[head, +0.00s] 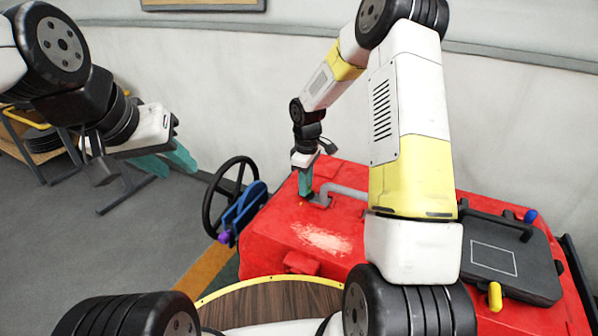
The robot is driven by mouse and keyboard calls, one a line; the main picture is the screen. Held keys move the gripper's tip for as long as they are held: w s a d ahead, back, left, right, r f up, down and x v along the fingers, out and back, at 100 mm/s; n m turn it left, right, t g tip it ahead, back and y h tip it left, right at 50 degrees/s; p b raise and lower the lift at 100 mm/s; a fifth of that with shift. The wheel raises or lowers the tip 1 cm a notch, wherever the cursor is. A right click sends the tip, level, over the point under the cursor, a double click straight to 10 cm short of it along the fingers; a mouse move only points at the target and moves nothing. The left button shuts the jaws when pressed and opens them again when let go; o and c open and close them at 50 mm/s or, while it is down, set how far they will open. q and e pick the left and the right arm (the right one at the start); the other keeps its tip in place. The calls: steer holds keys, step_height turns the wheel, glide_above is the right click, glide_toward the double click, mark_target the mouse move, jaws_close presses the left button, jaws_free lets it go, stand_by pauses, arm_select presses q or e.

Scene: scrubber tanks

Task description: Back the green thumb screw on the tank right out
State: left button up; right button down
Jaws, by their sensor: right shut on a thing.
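The red tank (270,220) fills the lower middle and right of the head view. My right gripper (306,195) points down at the tank's top near its back left, beside a grey bent pipe or handle. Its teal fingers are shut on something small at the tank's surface. The green thumb screw itself is hidden by the fingers, so I cannot tell how far it stands out. My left gripper (182,173) is open and empty in the air at the left, well away from the tank, with its two teal fingers apart.
A grey bent handle (345,191) is close to the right gripper. A black steering wheel (228,195) and blue lever part (243,208) stand left of the tank. A dark lid (490,255) with a yellow knob (495,296) is at the right. A pale wall runs behind.

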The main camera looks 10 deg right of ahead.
steer(key=n, duration=0.5)
steer(key=shift+s+f+n, duration=0.15)
steer(key=shift+n, duration=0.15)
steer(key=n, duration=0.4)
steer(key=shift+n, duration=0.3)
steer(key=n, duration=0.5)
steer(key=shift+n, duration=2.7)
steer(key=c, duration=1.1)
jaws_free()
